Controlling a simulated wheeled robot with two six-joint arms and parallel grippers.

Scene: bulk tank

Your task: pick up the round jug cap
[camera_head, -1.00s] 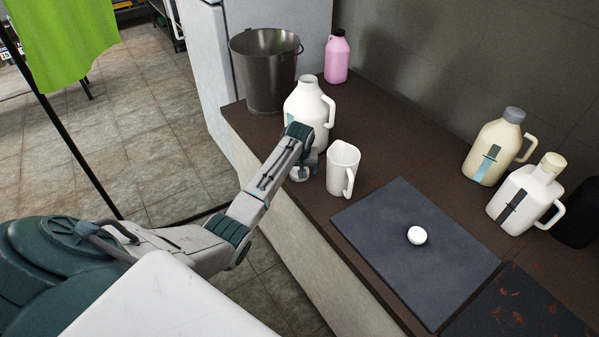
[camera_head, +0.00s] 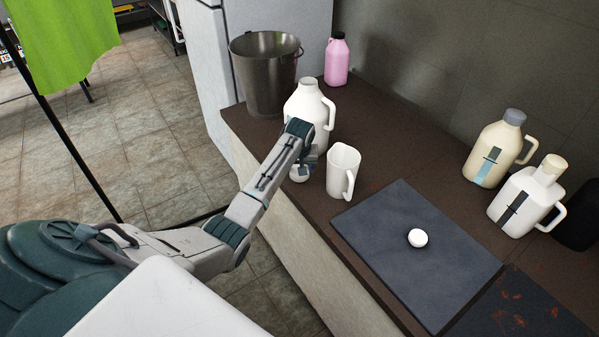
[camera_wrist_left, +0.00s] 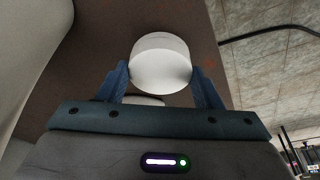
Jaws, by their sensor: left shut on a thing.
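The round white jug cap (camera_wrist_left: 160,60) is between the blue fingers of my left gripper (camera_wrist_left: 163,82) in the left wrist view. My left gripper is shut on its sides. In the head view the cap (camera_head: 298,176) shows low at the counter's front edge, partly hidden by my wrist. An uncapped white jug (camera_head: 308,108) stands upright just behind my left gripper (camera_head: 303,165). Whether the cap touches the counter is hard to tell. My right gripper is not in view.
A white measuring jug (camera_head: 343,171) stands right beside my gripper. A second round white piece (camera_head: 418,238) lies on the dark mat (camera_head: 400,285). A metal bucket (camera_head: 264,75), a pink bottle (camera_head: 337,60), a cream jug (camera_head: 492,150) and a white capped jug (camera_head: 526,198) stand farther off.

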